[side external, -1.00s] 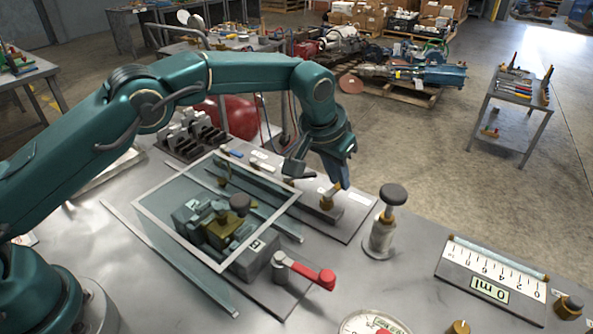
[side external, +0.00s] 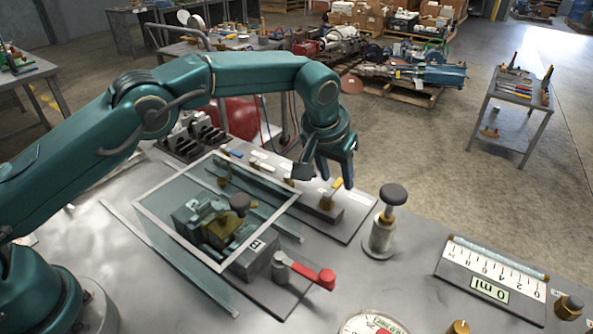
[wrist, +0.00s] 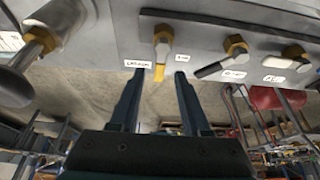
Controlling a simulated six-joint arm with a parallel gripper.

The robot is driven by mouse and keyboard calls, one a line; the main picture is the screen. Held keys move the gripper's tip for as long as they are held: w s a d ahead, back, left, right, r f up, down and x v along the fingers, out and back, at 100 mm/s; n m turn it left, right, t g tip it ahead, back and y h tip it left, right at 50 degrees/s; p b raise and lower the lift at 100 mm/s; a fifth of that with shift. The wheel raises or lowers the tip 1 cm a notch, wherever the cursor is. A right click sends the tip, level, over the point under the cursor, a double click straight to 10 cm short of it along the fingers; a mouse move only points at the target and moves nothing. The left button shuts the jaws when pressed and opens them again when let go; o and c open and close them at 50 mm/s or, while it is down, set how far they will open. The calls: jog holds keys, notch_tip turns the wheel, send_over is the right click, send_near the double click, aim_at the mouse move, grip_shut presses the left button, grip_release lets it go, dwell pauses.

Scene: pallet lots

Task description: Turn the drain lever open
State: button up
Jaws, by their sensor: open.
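A row of small valves with short levers stands on a grey panel. I cannot read the labels clearly, so I cannot tell which lever is the drain one. My gripper (side external: 322,181) is open above the panel's near end.
A black lever (wrist: 212,69) and a white lever (wrist: 280,63) sit beside it. A black-knobbed plunger (side external: 393,195) stands close to the right. A clear framed guard (side external: 160,222) and a red-handled lever (side external: 326,279) are nearer the camera.

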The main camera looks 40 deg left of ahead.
aim_at(329, 191)
jog(key=shift+v, duration=2.55)
jog(key=s+a+r+n+t, duration=0.1)
jog(key=s+a+r, duration=0.35)
jog(key=r, duration=0.35)
jog(key=s+a+r+n+t, duration=0.1)
jog(key=s+a+r+t, duration=0.1)
jog(key=s+a+r, duration=0.45)
jog(key=s+a, duration=0.2)
jog(key=s, duration=0.5)
jog(key=s+f+m+g, duration=0.1)
jog(key=s+f+m, duration=0.1)
jog(key=s+f, duration=0.7)
jog(key=shift+g, duration=0.4)
